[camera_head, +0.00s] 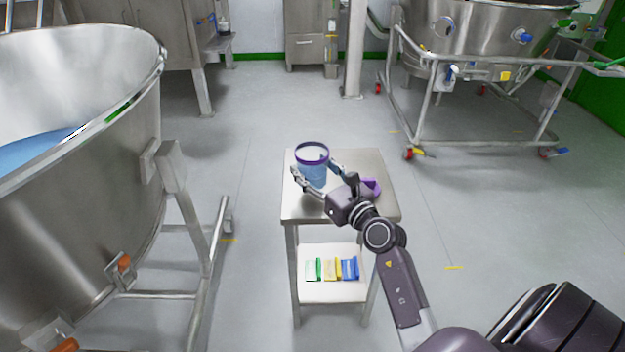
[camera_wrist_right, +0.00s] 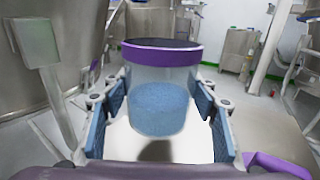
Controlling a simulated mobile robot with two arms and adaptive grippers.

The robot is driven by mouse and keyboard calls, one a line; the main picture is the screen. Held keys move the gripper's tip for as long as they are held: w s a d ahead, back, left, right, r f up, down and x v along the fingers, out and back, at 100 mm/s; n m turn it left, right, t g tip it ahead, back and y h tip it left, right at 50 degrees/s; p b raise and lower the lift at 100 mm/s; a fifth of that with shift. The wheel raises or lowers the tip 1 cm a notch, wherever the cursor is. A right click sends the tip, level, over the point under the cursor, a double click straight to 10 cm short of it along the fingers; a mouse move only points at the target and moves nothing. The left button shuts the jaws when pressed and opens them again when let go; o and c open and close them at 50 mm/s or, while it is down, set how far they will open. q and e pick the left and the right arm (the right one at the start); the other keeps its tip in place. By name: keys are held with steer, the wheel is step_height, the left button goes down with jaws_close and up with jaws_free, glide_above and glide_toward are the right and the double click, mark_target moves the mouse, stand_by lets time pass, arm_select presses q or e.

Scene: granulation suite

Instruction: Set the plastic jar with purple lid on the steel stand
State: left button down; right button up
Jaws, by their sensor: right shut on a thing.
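The plastic jar with purple lid (camera_head: 312,172) is clear-walled and holds blue granules. It is upright over the back left part of the steel stand (camera_head: 300,208). In the right wrist view the jar (camera_wrist_right: 160,85) is between the blue-padded fingers of my right gripper (camera_wrist_right: 158,118). My right gripper (camera_head: 320,176) is shut on the jar in the head view, reaching from the front right. A dark shadow shows on the stand top below the jar; I cannot tell whether its base touches the stand. My left gripper is not in view.
A purple object (camera_head: 371,187) lies on the right of the stand top, partly behind my gripper. Several coloured packs (camera_head: 331,269) are on the lower shelf. A large steel vessel (camera_head: 85,200) stands at left, a wheeled steel vessel (camera_head: 470,45) at back right. Open floor surrounds the stand.

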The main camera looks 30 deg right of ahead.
mark_target(313, 178)
steer(key=shift+f+b, duration=0.85)
steer(key=shift+f, duration=0.75)
steer(key=shift+f, duration=0.2)
steer(key=o, duration=1.3)
steer(key=shift+c, duration=0.2)
